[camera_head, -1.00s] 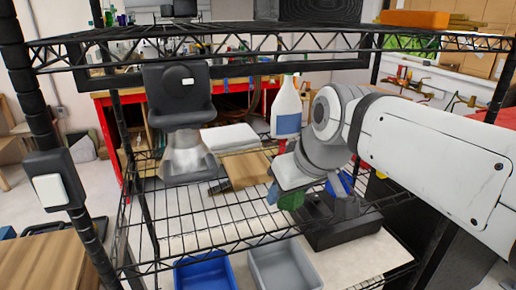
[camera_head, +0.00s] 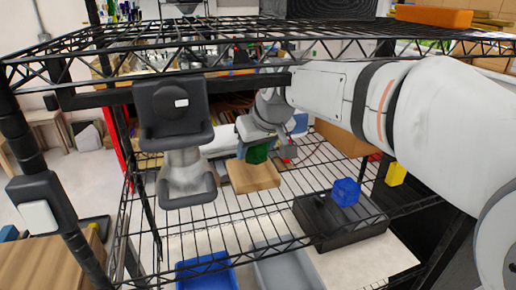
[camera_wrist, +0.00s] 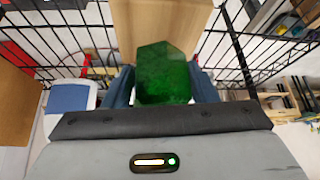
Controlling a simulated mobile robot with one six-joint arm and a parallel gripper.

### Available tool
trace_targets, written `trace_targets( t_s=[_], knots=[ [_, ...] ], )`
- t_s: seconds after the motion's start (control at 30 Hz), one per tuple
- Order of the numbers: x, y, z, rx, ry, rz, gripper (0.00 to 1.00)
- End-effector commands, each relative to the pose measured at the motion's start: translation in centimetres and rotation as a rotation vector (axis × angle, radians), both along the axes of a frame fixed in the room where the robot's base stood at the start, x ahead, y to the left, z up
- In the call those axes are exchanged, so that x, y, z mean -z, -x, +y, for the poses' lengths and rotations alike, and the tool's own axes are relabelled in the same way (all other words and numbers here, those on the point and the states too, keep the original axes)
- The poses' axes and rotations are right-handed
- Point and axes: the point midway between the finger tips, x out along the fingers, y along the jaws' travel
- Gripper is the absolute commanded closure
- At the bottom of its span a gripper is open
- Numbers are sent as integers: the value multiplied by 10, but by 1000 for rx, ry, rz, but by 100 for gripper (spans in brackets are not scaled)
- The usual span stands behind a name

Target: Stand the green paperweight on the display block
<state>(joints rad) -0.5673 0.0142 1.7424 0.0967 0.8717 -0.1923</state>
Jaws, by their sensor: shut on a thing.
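The green paperweight (camera_head: 257,154) is a faceted, dark green translucent piece. It also shows in the wrist view (camera_wrist: 163,75), upright between the two blue fingers. My gripper (camera_head: 263,147) is shut on it. The pale wooden block (camera_head: 253,178), which looks like the display block, lies on the wire shelf. The paperweight is over the back part of this block; I cannot tell whether it touches the top. In the wrist view the block (camera_wrist: 160,24) shows beyond the paperweight. The paperweight's underside is hidden.
A black box (camera_head: 335,222) with a blue paperweight (camera_head: 346,192) on it stands to the right. A yellow piece (camera_head: 396,173) is farther right.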

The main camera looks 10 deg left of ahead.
Motion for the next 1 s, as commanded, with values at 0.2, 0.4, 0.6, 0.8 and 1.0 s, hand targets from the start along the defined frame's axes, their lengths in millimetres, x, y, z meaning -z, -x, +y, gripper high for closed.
trace_targets(
  t_s=[0.2, 0.4, 0.6, 0.8, 1.0],
  knots=[
    [-1, -13, 12, -1, -1, -1, 79],
    [28, -14, 13, -1, 0, 1, 79],
    [35, -14, 14, -1, -2, -1, 79],
    [37, -14, 14, -1, -2, -1, 79],
    [39, -14, 14, -2, 0, 0, 38]
  ],
)
